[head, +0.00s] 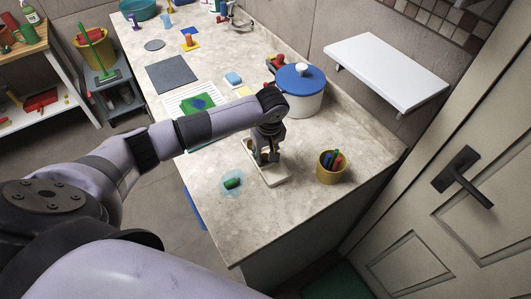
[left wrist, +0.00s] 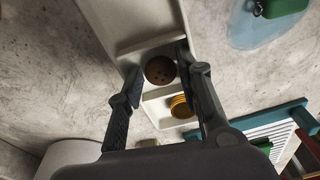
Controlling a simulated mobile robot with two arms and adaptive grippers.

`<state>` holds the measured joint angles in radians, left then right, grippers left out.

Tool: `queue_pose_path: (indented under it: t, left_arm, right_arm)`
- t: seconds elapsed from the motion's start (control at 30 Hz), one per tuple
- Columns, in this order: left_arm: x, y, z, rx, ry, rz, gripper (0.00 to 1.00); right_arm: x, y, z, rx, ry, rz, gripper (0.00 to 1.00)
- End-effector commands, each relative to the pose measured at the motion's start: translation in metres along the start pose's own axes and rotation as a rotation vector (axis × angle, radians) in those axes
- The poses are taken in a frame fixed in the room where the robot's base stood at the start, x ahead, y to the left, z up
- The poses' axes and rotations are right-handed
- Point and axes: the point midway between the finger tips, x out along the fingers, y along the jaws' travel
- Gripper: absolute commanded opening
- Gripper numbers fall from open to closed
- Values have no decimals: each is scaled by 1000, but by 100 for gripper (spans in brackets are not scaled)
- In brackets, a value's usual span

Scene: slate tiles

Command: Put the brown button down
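My left gripper (head: 266,158) is above a long white divided tray (head: 274,181) near the front of the counter. In the left wrist view, the brown button (left wrist: 160,70) is dark, round and holed, and sits between the fingertips of the left gripper (left wrist: 160,72), which look closed on its two sides. The tray (left wrist: 112,14) lies beneath it, with a divider beside the button. Yellow buttons (left wrist: 181,106) lie in a tray compartment. I cannot tell the button's exact height above the tray floor. In the head view the gripper hides the button. My right gripper is not in view.
A mustard cup of pens (head: 331,167) stands right of the tray. A pale blue mat with a green item (head: 233,182) lies to the left. A white pot with a blue lid (head: 301,88) stands behind. The counter's front corner is clear.

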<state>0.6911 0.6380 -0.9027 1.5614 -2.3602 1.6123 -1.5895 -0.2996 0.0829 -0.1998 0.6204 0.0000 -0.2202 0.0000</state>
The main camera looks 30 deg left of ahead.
Motion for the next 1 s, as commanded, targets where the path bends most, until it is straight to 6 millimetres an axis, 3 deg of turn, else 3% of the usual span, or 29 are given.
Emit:
queue_pose_path:
  t: [0.27,0.33,0.7,1.0]
  left_arm:
    - [-6,0,0,0,-1,0,35]
    - [-12,2,-2,1,3,5,35]
    - [-88,1,-1,1,4,5,35]
    - [-121,0,0,-1,0,1,35]
  right_arm:
    - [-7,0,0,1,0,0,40]
    - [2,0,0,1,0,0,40]
    - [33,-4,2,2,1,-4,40]
    - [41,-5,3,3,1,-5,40]
